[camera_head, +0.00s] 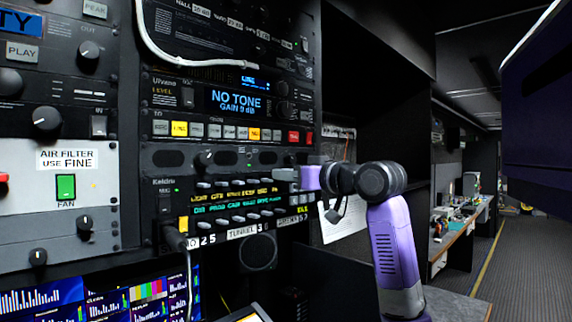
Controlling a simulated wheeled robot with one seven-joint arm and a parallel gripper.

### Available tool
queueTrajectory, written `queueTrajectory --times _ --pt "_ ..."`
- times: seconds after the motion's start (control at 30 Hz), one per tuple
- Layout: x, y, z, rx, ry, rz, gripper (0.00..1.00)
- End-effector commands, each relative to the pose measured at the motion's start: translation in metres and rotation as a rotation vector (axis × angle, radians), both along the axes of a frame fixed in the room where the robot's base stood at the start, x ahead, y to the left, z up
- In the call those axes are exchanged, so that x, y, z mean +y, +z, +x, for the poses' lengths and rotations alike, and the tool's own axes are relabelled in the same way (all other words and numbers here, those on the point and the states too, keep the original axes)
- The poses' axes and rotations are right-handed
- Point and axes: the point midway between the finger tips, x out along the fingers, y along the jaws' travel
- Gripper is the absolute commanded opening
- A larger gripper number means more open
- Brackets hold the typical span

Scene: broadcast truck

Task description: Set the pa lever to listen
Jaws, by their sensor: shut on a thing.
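My gripper (286,175) reaches in from the right on the purple and black arm.
Above is a unit with a lit screen reading NO TONE (238,102) and a row of buttons. A white cable (145,35) loops over the rack. A grey panel with a green fan switch (66,187) is at left. The aisle floor (525,260) at right is clear.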

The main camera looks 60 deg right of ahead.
Motion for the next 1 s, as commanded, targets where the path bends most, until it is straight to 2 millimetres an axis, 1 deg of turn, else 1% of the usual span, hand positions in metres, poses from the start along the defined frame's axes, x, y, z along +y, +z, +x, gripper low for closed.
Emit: queueTrajectory --times 0.03,0.47,0.5,0.57,0.6,0.87,1.0 --pt "0.0004 0.005 0.0007 0.015 0.001 0.005 0.0" --pt "-0.0001 0.0015 0.0005 0.042 0.0 0.014 0.0" --pt "-0.0001 0.0015 0.0005 0.042 0.0 0.014 0.21" --pt "0.0 0.0015 0.0004 0.042 0.0 0.014 0.33" --pt "0.0 0.0016 0.0004 0.041 0.0 0.013 0.35" --pt "0.0 0.0016 0.0001 0.041 0.0 0.013 0.35" --pt "0.002 0.0008 -0.0078 0.039 -0.001 0.013 0.35"
